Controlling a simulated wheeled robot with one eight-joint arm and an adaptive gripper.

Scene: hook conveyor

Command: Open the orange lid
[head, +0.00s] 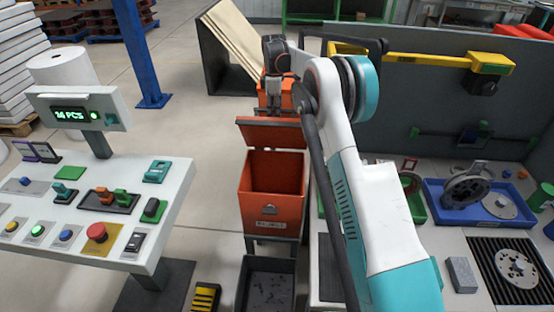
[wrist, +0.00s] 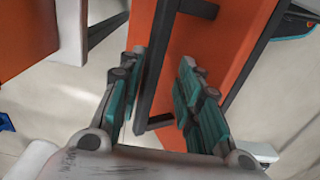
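An orange bin (head: 271,207) with a front latch stands in the middle of the head view. Its orange lid (head: 271,133) is raised at the back, and the bin's dark interior shows. My gripper (head: 277,90) is above and behind the lid, in front of another orange part (head: 264,97) that it partly hides. In the wrist view my gripper (wrist: 160,80) has its two teal fingers apart. A dark-edged orange panel (wrist: 195,50) passes behind and between them. I cannot tell whether the fingers touch it, or whether it is the lid.
A control panel (head: 95,205) with buttons and a display stands left. A dark tray (head: 267,285) sits below the bin. At right, a worktable holds a blue tray (head: 440,210) with metal parts. Floor is clear between panel and bin.

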